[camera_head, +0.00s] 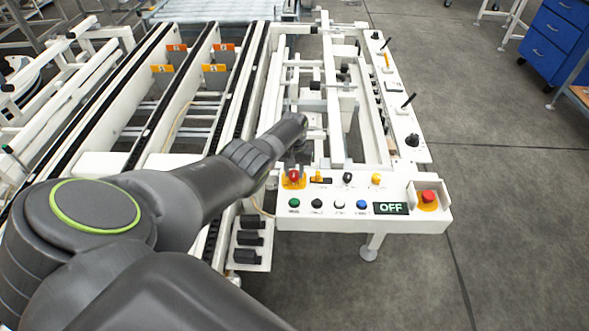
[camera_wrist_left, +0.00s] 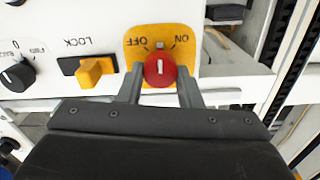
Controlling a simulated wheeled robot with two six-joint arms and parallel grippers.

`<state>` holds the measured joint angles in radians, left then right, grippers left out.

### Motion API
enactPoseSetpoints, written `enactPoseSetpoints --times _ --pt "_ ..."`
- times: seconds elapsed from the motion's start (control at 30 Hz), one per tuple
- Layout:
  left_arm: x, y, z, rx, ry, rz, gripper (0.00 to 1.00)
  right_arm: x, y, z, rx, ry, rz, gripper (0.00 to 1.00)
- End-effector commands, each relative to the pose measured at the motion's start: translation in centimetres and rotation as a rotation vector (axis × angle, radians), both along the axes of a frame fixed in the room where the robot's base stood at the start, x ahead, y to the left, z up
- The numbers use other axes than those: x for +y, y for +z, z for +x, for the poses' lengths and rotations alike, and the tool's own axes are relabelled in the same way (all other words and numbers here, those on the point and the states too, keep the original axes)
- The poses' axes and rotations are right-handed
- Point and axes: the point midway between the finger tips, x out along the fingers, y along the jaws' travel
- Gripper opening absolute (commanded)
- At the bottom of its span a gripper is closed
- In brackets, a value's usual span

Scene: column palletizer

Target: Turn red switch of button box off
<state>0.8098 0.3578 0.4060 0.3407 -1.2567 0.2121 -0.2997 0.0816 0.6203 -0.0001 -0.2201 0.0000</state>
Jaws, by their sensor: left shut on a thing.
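The red switch (camera_head: 293,174) is a round knob on a yellow plate at the left of the white button box (camera_head: 330,222). In the left wrist view the red switch (camera_wrist_left: 160,70) shows close up, with upside-down OFF and ON labels on its yellow plate (camera_wrist_left: 133,50). Its white mark looks about upright in that picture, between the two labels. My left gripper (camera_wrist_left: 161,80) has one finger on each side of the knob and is shut on it. In the head view my left gripper (camera_head: 295,162) comes down from behind the knob. A display (camera_head: 391,208) on the box reads OFF.
A yellow LOCK switch (camera_wrist_left: 95,71) and a black rotary knob (camera_wrist_left: 17,76) sit beside the red switch. Several push buttons line the front row, and a red emergency button (camera_head: 428,196) is at the right.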

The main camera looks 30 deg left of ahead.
Motion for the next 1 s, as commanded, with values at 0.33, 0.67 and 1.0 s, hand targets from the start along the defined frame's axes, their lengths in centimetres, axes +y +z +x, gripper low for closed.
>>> enactPoseSetpoints --times 0.33,0.67,1.0 --pt "0.09 0.07 -0.08 0.001 0.328 0.001 0.09 0.05 0.58 -0.02 0.000 0.000 0.001 0.36" --pt "0.14 0.03 -0.17 0.001 0.610 0.001 0.09 0.24 0.91 -0.02 0.000 -0.001 0.003 0.36" --pt "0.16 0.01 -0.19 0.000 0.786 0.000 0.09 0.26 1.10 -0.03 0.000 -0.001 0.003 0.36"
